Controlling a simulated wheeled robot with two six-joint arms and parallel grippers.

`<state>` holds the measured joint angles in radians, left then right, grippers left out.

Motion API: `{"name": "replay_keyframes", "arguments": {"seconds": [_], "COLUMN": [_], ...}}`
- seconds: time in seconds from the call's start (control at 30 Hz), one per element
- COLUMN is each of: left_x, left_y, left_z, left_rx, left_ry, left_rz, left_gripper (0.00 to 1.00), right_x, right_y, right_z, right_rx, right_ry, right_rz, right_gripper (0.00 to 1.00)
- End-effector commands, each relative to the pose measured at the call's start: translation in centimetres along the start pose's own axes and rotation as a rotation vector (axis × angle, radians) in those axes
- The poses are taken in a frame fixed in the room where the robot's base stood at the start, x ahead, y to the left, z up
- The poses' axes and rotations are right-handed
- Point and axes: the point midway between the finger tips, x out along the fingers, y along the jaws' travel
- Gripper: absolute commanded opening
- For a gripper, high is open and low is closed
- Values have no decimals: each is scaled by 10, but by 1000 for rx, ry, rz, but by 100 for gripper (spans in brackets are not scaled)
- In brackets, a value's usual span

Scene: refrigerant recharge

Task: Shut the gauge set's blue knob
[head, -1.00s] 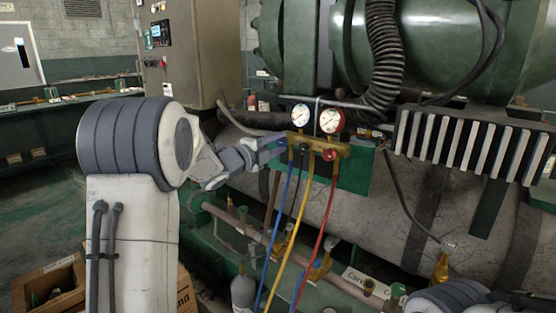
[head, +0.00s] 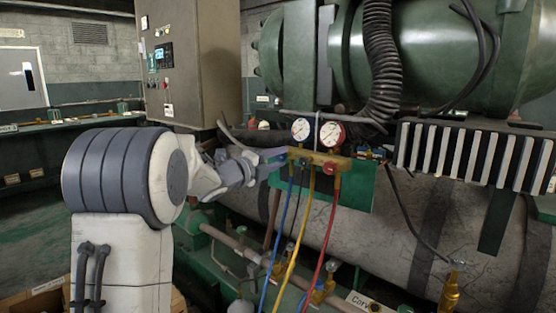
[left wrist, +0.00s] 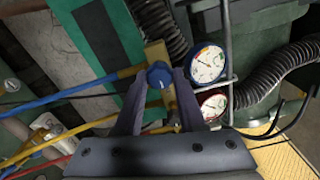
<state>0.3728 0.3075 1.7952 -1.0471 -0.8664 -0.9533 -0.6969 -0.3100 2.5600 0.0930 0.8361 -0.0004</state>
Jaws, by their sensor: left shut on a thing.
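The gauge set (head: 318,161) has a brass manifold with two round dials and hangs in front of the large machine. Its blue knob (left wrist: 159,75) shows in the left wrist view, between the fingertips of my left gripper (left wrist: 158,90). In the head view my left gripper (head: 272,158) reaches the manifold's left end from the left and hides the blue knob there. The gripper is shut on the knob. The red knob (head: 333,168) is on the manifold's right side. My right gripper is not in view.
Blue (head: 281,235), yellow (head: 300,235) and red (head: 323,235) hoses hang below the manifold. A black corrugated hose (head: 380,65) runs close by on the right. A grey cabinet (head: 190,60) stands behind my left arm.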

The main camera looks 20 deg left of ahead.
Motion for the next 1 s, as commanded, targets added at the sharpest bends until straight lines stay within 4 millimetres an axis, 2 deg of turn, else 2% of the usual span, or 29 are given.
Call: {"name": "replay_keyframes", "arguments": {"seconds": [0.03, 0.1, 0.4, 0.53, 0.9, 1.0], "left_x": [0, 0, 0, -10, -80, -93], "left_y": [1, 1, 0, 0, 1, 1], "left_z": [0, 0, 0, 1, 1, 1], "left_rx": [1, 1, 0, 0, 0, 0], "left_ry": [1, 1, 0, -1, -3, -3], "left_rz": [2, 2, 0, 0, 2, 2], "left_gripper": [47, 69, 69, 69, 69, 69], "right_x": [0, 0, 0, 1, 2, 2], "right_y": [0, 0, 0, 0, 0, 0], "right_z": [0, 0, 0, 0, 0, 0], "right_rx": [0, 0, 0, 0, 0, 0], "right_ry": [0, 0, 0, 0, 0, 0], "right_rz": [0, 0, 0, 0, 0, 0], "right_gripper": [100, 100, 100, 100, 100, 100]}}
